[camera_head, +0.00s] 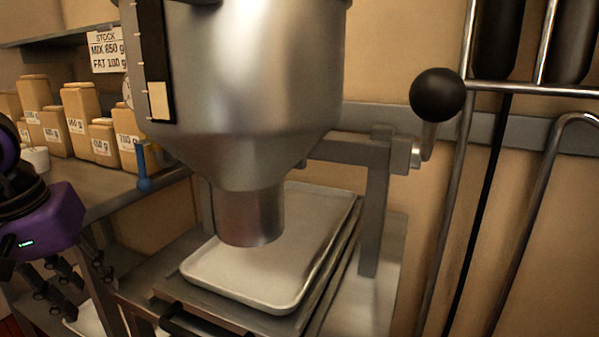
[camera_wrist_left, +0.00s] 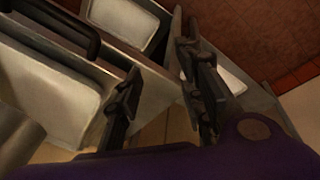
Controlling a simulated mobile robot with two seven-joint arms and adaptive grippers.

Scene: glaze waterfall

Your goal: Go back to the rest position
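My left gripper (camera_head: 68,277) is at the lower left of the head view, below its purple wrist body. It is beside the steel stand, left of the tray, with no object visible in it. In the left wrist view its two dark fingers (camera_wrist_left: 162,95) are spread apart with a gap between them, and nothing is held there. My right gripper is not in view.
A steel hopper (camera_head: 250,80) hangs over a pale tray (camera_head: 215,268) on a metal stand. A black-knobbed lever (camera_head: 437,95) and metal rails are at right. Labelled boxes (camera_head: 80,115), a stock sign (camera_head: 106,50) and a blue handle (camera_head: 142,168) are at left.

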